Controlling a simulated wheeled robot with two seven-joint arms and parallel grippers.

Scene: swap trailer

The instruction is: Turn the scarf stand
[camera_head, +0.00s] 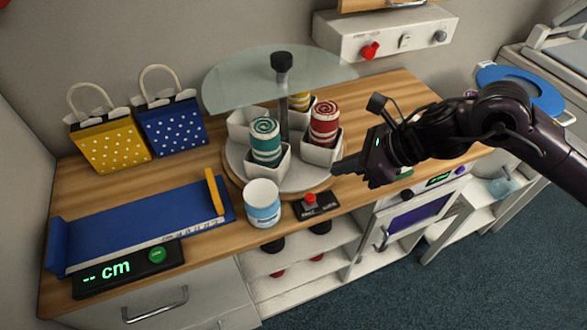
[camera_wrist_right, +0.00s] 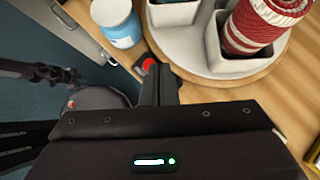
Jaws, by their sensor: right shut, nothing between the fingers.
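The scarf stand is a round turntable (camera_head: 299,180) with a central post, a dark knob (camera_head: 282,62) and a half-round glass shade (camera_head: 250,83) on top. White cups on it hold a teal rolled scarf (camera_head: 265,140) at the front left, a red one (camera_head: 324,124) at the right and a yellow one (camera_head: 300,102) behind. My right gripper (camera_head: 338,168) is shut and empty, its tips at the turntable's right front edge. In the right wrist view, its fingers (camera_wrist_right: 160,85) are together beside the turntable rim (camera_wrist_right: 205,68); contact is unclear. My left gripper is not in view.
A white and blue cup (camera_head: 262,205) stands in front of the turntable, beside a red button on a black box (camera_head: 311,203). A blue measuring board (camera_head: 140,225) and a display (camera_head: 127,269) lie at left. Two dotted bags (camera_head: 171,125) stand behind. A panel (camera_head: 385,35) hangs above.

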